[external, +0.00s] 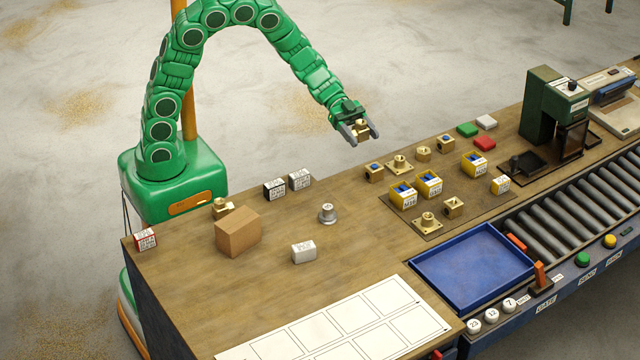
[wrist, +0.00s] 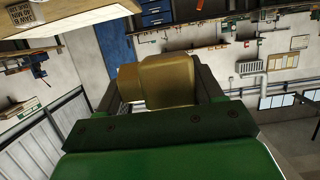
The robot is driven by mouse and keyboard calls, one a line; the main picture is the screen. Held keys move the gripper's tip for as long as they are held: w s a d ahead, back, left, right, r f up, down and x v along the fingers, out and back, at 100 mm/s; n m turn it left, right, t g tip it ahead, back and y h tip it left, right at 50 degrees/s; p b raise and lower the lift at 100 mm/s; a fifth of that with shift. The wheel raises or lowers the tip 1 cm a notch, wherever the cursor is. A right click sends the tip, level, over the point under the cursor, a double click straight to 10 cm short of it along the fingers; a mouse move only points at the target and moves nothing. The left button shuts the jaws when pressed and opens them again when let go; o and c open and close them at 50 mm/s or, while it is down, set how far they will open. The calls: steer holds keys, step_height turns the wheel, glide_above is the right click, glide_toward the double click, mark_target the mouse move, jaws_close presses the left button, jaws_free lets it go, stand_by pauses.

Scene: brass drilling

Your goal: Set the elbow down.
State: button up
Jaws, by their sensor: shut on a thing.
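My gripper (external: 358,131) is shut on a brass elbow (external: 361,129). It holds the elbow in the air near the back edge of the wooden bench (external: 170,275), over or just beyond that edge. In the wrist view the brass elbow (wrist: 165,82) sits between the two dark fingers of my gripper (wrist: 160,88), with a rounded body and a stub to the left. Another brass fitting (external: 222,207) stands on the bench at the left, partly hidden by a cardboard box.
The cardboard box (external: 238,234), a grey metal part (external: 327,213) and small labelled boxes (external: 303,251) stand on the bench. A white sheet with squares (external: 330,325) lies in front. A blue tray (external: 472,265) and brown mat with several parts (external: 400,222) are to the right. Bare wood lies between.

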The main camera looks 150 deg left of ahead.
steer(key=s+a+f, duration=0.2)
steer(key=s+a, duration=0.1)
steer(key=s, duration=0.5)
glide_above(349, 187)
step_height(349, 187, down, 11)
steer(key=shift+w, duration=0.1)
stand_by(0.4)
steer(key=shift+f, duration=4.85)
steer(key=shift+f, duration=0.2)
steer(key=o, duration=1.5)
